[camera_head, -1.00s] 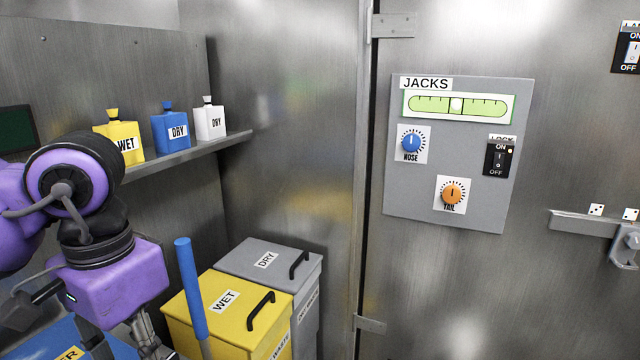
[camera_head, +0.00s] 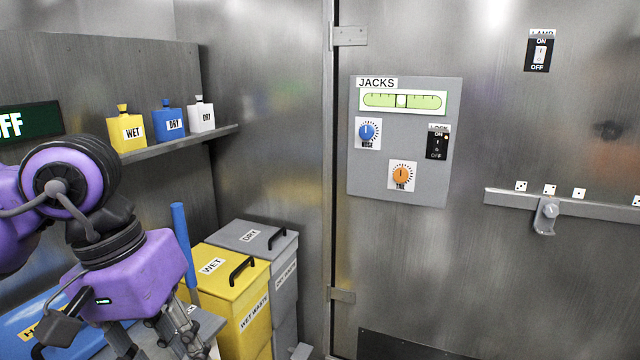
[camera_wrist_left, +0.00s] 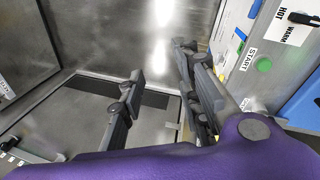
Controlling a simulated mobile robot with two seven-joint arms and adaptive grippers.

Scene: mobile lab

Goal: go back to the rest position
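My left gripper (camera_head: 155,347) hangs at the lower left of the head view, below its purple wrist. In the left wrist view its two grey fingers (camera_wrist_left: 160,60) stand apart with nothing between them, so it is open and empty. My right arm and gripper are not in view.
A yellow WET bin (camera_head: 226,302) and a grey DRY bin (camera_head: 292,262) stand right of the left gripper. A blue pole (camera_head: 181,235) rises behind it. Bottles stand on a wall shelf (camera_head: 190,141). A JACKS panel (camera_head: 430,185) and a latch bar (camera_head: 515,199) are on the metal wall.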

